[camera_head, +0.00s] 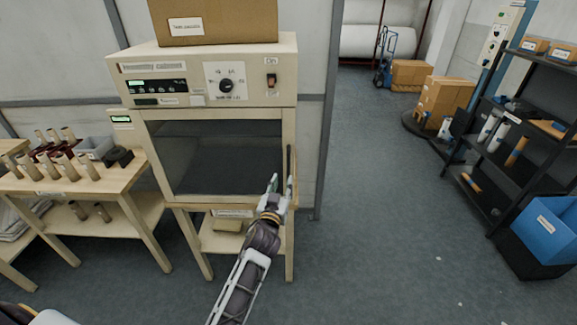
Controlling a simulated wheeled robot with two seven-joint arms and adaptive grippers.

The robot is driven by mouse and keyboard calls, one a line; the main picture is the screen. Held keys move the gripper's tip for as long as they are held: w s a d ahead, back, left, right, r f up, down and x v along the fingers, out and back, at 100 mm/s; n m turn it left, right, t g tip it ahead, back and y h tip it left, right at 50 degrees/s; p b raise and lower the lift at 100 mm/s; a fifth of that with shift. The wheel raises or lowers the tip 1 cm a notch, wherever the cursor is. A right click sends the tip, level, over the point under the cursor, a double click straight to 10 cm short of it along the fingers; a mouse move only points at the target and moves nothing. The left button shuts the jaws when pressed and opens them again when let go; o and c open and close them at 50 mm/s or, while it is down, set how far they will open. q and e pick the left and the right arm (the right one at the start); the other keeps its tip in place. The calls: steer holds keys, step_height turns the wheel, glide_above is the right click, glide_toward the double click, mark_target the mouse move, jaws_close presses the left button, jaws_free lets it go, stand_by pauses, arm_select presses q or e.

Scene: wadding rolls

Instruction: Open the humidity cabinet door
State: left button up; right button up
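The humidity cabinet (120,72) is a cream box with a dial and a switch on its upper panel. It stands on a low wooden stand. Its door (215,155) has a dark glass pane and looks closed. A dark upright handle (289,158) is at the door's right edge. My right gripper is not in view.
A cardboard box (215,20) sits on the cabinet. A dark shelf rack (495,170) with a blue bin (548,232) is at right. The floor between is clear.

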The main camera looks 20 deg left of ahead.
mark_target(288, 166)
arm_select(q)
steer(key=shift+w+a+p, duration=0.15)
steer(key=shift+w+p, duration=0.05)
steer(key=shift+w, duration=1.6)
steer(key=shift+w+a+p, duration=0.15)
steer(key=shift+w+p, duration=0.1)
steer(key=shift+w, duration=1.6)
steer(key=shift+w+a+p, duration=0.15)
steer(key=shift+w+p, duration=0.05)
steer(key=shift+w, duration=1.6)
jaws_close()
